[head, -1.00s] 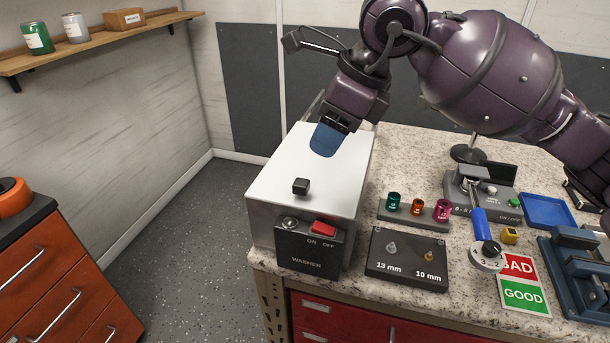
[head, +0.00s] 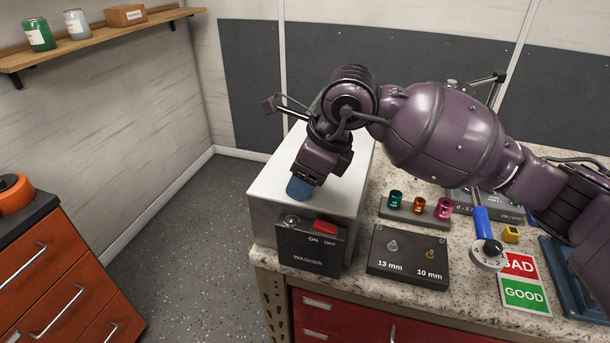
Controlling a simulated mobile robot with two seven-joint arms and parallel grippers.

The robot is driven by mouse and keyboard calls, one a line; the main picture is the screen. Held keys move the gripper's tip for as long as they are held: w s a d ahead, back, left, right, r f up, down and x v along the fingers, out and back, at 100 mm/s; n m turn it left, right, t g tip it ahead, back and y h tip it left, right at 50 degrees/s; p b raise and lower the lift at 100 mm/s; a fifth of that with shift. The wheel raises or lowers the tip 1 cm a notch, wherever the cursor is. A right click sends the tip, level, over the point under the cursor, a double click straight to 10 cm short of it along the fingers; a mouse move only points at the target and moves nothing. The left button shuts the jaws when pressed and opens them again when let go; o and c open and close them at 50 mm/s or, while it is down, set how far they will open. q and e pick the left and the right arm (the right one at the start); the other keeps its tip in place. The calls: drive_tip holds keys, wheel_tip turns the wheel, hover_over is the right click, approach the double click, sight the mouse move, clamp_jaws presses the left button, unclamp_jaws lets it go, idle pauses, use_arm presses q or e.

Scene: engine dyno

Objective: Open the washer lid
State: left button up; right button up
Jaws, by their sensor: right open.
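The washer (head: 265,212) is a pale metal box at the left end of the bench, with a black front panel reading WASHER and a red ON/OFF switch (head: 325,228). Its white lid (head: 283,172) is down. My right gripper (head: 299,189) points down over the front part of the lid, its blue fingertips at or just above where the small black knob stood. The knob is hidden behind the fingers, and contact with it cannot be made out. The right gripper is open. My left gripper is not in view.
Right of the washer are a rack of coloured sockets (head: 414,209), a black 13 mm/10 mm block (head: 408,258), a torque tool with a blue handle (head: 482,222) and the BAD/GOOD card (head: 525,294). A red drawer cabinet (head: 62,280) stands at left, with open floor between.

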drive_tip(key=shift+c, duration=0.3)
